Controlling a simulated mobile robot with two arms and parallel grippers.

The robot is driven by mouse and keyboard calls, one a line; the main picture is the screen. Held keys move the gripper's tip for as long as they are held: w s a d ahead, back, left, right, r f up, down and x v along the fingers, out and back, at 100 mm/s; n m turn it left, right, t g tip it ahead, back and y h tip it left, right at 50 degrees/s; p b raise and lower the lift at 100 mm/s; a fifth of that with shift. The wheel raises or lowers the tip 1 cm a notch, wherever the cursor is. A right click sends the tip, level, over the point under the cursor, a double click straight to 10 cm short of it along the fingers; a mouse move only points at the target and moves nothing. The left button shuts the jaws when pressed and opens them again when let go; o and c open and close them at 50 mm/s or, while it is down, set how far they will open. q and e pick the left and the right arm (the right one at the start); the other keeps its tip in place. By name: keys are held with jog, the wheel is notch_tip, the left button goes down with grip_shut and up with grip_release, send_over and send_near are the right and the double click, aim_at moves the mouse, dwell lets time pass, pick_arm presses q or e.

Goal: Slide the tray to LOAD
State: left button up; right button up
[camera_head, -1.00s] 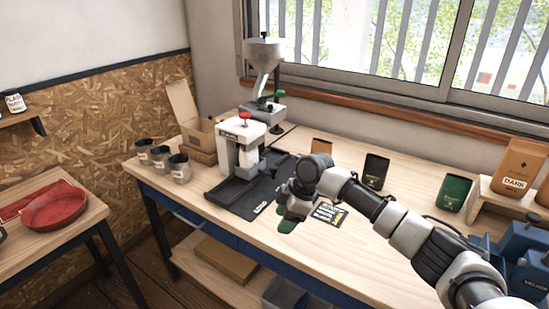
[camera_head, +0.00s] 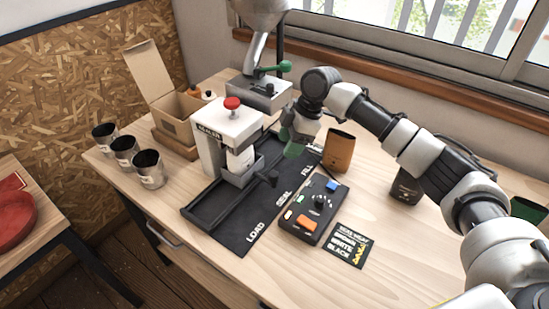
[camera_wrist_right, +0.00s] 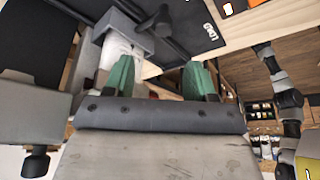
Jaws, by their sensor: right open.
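The small grey tray (camera_head: 236,178) sits on the dark rail (camera_head: 205,210) under the white sealer (camera_head: 228,130), roughly level with the SEAL label (camera_head: 284,198). Its dark knobbed handle (camera_head: 270,178) sticks out to the right. The LOAD label (camera_head: 256,232) is at the near end of the black mat, where the rail is empty. My right gripper (camera_head: 289,142) has green fingertips, is open and empty, and is above the mat beyond the handle. In the wrist view, the tray (camera_wrist_right: 112,24) and handle (camera_wrist_right: 160,20) lie past the open fingers (camera_wrist_right: 158,78). My left gripper is out of view.
A control box (camera_head: 315,208) and a printed card (camera_head: 346,245) lie right of the mat. An orange-brown pouch (camera_head: 339,150) stands close to my right gripper. Metal cups (camera_head: 149,168) and an open carton (camera_head: 178,110) stand left of the sealer.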

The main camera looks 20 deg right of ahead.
aim_at(274, 173)
jog(key=x, duration=0.3)
jog(key=p+x, duration=0.1)
jog(key=x, duration=0.5)
jog(key=shift+s+a+f+p, duration=0.15)
jog(key=shift+s+f+p, duration=0.15)
jog(key=shift+f, duration=0.25)
jog(key=shift+c, duration=0.2)
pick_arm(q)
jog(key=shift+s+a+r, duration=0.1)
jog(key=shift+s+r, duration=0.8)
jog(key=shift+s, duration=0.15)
pick_arm(e)
jog(key=shift+a, duration=0.1)
grip_shut()
